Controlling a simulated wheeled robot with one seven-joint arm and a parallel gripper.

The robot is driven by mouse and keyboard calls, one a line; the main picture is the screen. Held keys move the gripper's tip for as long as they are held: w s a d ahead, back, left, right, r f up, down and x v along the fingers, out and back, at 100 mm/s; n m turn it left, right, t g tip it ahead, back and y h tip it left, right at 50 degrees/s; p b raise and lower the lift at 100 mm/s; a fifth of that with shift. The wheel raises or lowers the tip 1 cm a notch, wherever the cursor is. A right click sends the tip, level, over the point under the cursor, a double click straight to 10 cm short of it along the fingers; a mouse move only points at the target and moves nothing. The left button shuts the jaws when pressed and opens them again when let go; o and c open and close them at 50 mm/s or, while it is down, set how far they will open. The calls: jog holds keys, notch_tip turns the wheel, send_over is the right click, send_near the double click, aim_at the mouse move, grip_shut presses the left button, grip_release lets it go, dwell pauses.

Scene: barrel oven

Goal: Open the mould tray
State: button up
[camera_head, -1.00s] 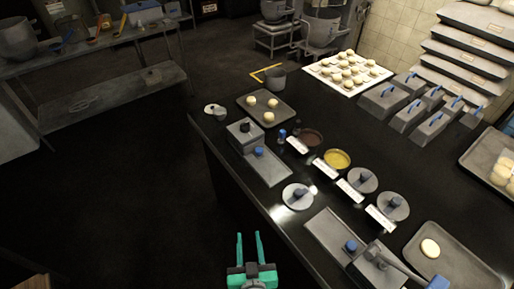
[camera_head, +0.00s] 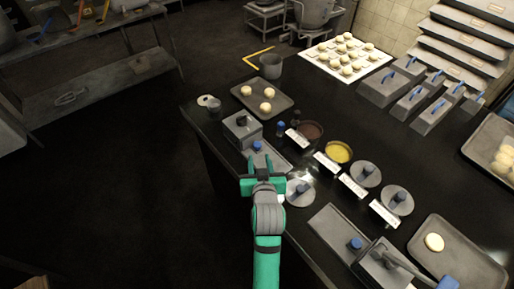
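Two grey metal units, each a box with a flat plate bearing a blue knob, stand along the table's near edge; which one is the mould tray is not clear. The farther unit has a box (camera_head: 241,127) with a dark knob on top and a plate (camera_head: 275,158) with a blue knob (camera_head: 257,146). The nearer unit has a plate (camera_head: 330,228) with its own blue knob and a box (camera_head: 384,268) with a long handle. My gripper (camera_head: 261,160) is just below the farther blue knob in the picture. Its fingers look apart, with nothing seen between them; contact cannot be told.
Round grey lids with blue knobs (camera_head: 300,191) lie close right of my gripper. Bowls of dark and yellow filling (camera_head: 338,152), white labels and a dough tray (camera_head: 288,102) are beyond. Several lidded grey tins (camera_head: 390,88) stand at the back right.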

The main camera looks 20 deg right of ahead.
aim_at(257, 147)
jog(key=x, duration=0.8)
jog(key=shift+w+f, duration=0.1)
jog(key=shift+w, duration=0.2)
